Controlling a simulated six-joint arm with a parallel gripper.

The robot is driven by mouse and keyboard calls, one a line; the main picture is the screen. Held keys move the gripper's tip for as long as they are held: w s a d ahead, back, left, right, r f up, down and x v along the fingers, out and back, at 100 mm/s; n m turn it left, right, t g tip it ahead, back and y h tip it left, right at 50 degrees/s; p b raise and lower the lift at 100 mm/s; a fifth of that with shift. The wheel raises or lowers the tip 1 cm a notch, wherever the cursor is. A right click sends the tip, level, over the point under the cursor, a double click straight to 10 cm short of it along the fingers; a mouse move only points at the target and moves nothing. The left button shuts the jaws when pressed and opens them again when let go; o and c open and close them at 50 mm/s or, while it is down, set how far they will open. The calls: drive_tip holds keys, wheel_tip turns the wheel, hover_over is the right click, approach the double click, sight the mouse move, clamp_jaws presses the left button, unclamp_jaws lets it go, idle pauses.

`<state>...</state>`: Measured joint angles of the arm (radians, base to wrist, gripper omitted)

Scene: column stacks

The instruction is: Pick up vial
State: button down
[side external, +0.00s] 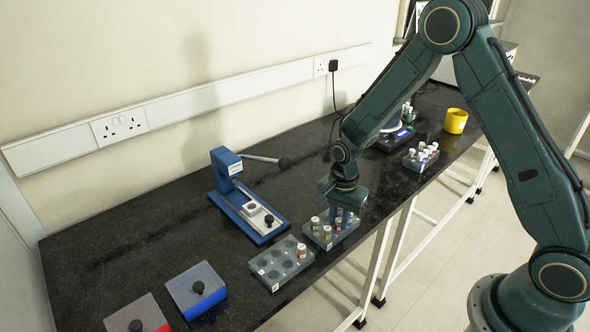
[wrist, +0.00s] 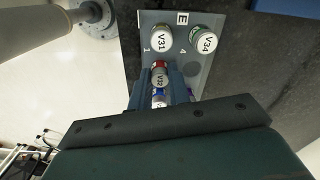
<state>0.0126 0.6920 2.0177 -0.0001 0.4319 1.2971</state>
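The wrist view shows white-capped vials in a grey rack marked E (wrist: 200,72). Vial V31 (wrist: 162,38) and vial V34 (wrist: 203,40) stand in the far row. A red-banded vial, apparently V32 (wrist: 160,77), shows between the two blue-grey fingers of my gripper (wrist: 163,88), its sides partly covered by them. Another vial with a blue band (wrist: 158,98) is behind it, partly hidden. My gripper (side external: 343,214) points down over the rack (side external: 336,242) in the side view, among its vials. Whether the fingers press on the vial is unclear.
A second grey rack (side external: 268,272) with one vial (side external: 301,251) stands left of the gripper. A blue press-like device (side external: 245,200) is behind it. Farther right are a small vial rack (side external: 413,165) and a yellow cup (side external: 455,121). The bench's front edge is close.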

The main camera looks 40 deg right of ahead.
drive_tip(key=shift+r, duration=0.15)
wheel_tip(320, 180, up, 20)
idle(1.0)
drive_tip(key=shift+f, duration=0.3)
drive_tip(key=n, duration=1.3)
hover_over(340, 222)
wheel_tip(340, 222, down, 13)
drive_tip(key=shift+r, duration=0.1)
drive_tip(key=shift+s+f+n, duration=0.15)
drive_tip(key=shift+f+n, duration=0.85)
